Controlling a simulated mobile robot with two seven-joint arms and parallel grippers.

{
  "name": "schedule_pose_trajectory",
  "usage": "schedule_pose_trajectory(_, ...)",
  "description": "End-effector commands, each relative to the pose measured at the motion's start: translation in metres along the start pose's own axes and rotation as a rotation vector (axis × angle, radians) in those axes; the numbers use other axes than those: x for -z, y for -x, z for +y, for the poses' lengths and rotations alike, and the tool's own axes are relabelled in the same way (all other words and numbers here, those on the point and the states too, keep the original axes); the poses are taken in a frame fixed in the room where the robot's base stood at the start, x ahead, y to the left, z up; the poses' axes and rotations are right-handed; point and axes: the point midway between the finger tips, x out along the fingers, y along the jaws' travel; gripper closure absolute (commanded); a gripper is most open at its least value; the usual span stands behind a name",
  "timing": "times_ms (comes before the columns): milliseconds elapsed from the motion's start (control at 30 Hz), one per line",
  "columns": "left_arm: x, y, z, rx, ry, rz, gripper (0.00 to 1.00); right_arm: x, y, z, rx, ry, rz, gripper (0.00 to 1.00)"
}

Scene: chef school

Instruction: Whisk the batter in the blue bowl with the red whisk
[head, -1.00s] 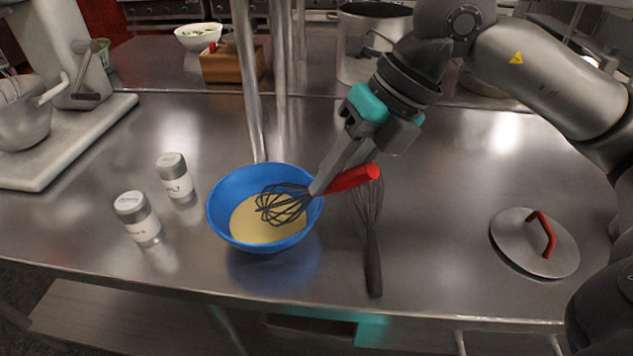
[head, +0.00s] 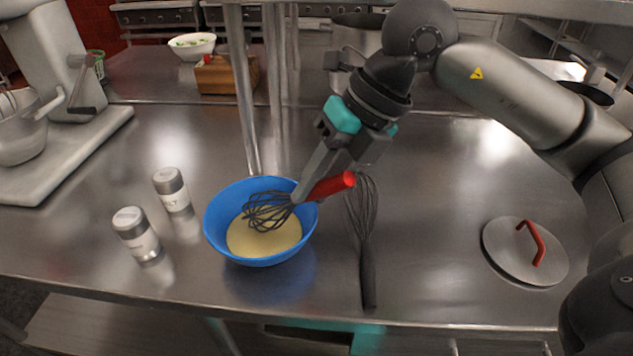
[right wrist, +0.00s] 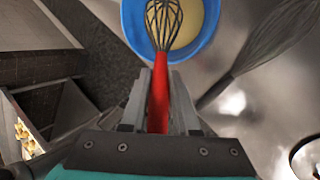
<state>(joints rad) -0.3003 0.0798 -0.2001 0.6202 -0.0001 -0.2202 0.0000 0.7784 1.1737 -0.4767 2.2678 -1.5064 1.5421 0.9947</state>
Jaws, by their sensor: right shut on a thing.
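The blue bowl (head: 218,225) stands on the steel counter with pale yellow batter (head: 264,240) in it. My right gripper (head: 303,192) is shut on the red handle of the red whisk (head: 331,186). The whisk is tilted, and its dark wire head (head: 267,211) is inside the bowl over the batter. I cannot tell how deep the wires dip. In the right wrist view, the red handle (right wrist: 159,95) lies between the fingers, and the wire head overlaps the blue bowl (right wrist: 133,28). My left gripper is not in view.
A second whisk with a dark handle (head: 368,275) lies just right of the bowl. Two shakers, one salt (head: 172,190) and another (head: 136,233), stand left. A lid with a red handle (head: 525,255) lies at the right. A steel post (head: 246,110) rises behind the bowl.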

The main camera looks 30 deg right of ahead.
Motion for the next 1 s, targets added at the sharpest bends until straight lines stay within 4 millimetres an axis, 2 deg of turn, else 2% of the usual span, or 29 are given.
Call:
schedule_pose_trajectory(200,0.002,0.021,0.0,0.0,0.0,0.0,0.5,-0.005,0.022,0.01,-0.001,0.0,-0.002,1.0)
schedule_pose_trajectory(1000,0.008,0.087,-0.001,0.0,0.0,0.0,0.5,-0.02,0.091,0.042,-0.001,0.0,-0.001,1.0)
